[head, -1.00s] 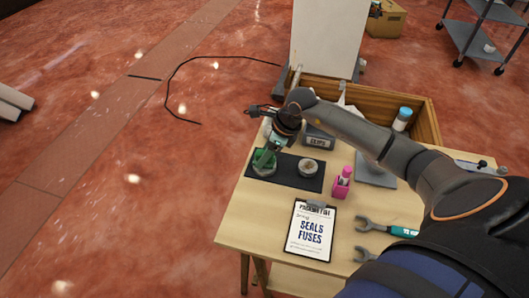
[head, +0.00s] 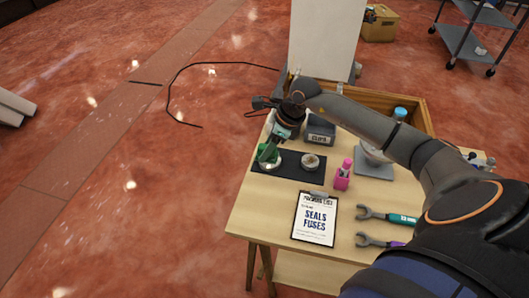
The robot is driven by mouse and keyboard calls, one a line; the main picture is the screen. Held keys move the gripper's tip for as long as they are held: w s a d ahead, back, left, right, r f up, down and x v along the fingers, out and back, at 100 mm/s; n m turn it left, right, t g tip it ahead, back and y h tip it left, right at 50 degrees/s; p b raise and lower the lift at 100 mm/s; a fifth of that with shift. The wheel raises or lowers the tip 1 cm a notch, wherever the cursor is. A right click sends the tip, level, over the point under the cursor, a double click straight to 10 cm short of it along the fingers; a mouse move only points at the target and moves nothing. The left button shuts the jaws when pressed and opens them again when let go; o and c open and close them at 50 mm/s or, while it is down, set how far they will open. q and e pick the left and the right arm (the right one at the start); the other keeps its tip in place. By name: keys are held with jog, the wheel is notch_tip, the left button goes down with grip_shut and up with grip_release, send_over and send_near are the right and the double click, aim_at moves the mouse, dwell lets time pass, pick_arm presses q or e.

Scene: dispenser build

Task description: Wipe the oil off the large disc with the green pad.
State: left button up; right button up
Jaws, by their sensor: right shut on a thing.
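My right gripper (head: 268,150) reaches down over the left part of a dark mat (head: 288,167) on the wooden table. It is shut on the green pad (head: 267,155). A round pale disc (head: 271,166) shows under and beside the pad, partly hidden by it. The pad looks close to the disc, but I cannot tell whether they touch. A smaller round metal piece (head: 311,162) lies on the same mat to the right. I cannot make out any oil. My left gripper is not in view.
A clipboard (head: 315,219), a pink bottle (head: 343,175), two wrenches (head: 386,216) and a grey labelled box (head: 320,132) stand or lie around the mat. A wooden crate (head: 416,113) is at the back. Bare tabletop (head: 258,207) shows at the front left.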

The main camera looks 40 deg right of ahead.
jog(key=shift+r+p, duration=0.8)
jog(key=shift+r, duration=0.9)
